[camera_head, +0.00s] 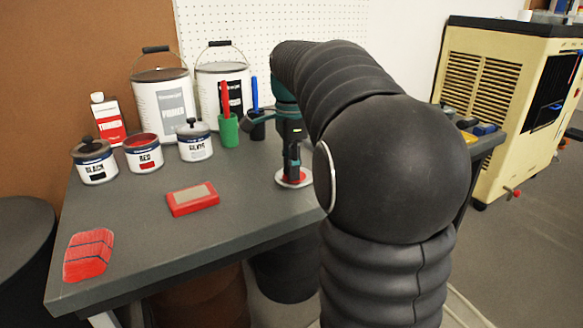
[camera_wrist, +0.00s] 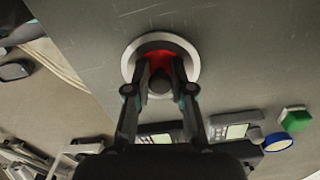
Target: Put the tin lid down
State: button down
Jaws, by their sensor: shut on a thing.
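The tin lid (camera_wrist: 129,63) is a round disc with a silvery rim, a red middle and a dark knob. My gripper (camera_wrist: 160,80) is shut on the lid's knob in the wrist view. In the head view the lid (camera_head: 294,183) is at the grey bench top (camera_head: 240,225), below my gripper (camera_head: 292,172); I cannot tell whether it touches the surface. The open red tin (camera_head: 143,157) stands at the left with red paint showing. The black tin (camera_head: 94,165) and the silver tin (camera_head: 195,145) beside it have knobbed lids on.
A red block with a pale top (camera_head: 192,198) and red painted pieces (camera_head: 88,254) lie on the bench. A primer bucket (camera_head: 165,103), a green cup (camera_head: 229,131) and a red-and-white bottle (camera_head: 107,120) stand behind. The bench is clear between the red block and the lid.

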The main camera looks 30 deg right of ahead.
jog(key=shift+f, duration=0.15)
jog(key=c, duration=1)
grip_release()
notch_tip(320, 180, up, 12)
jog(key=p, duration=0.2)
jog(key=shift+w+r+p, duration=0.1)
jog(key=shift+r+p, duration=0.1)
jog(key=shift+p, duration=0.15)
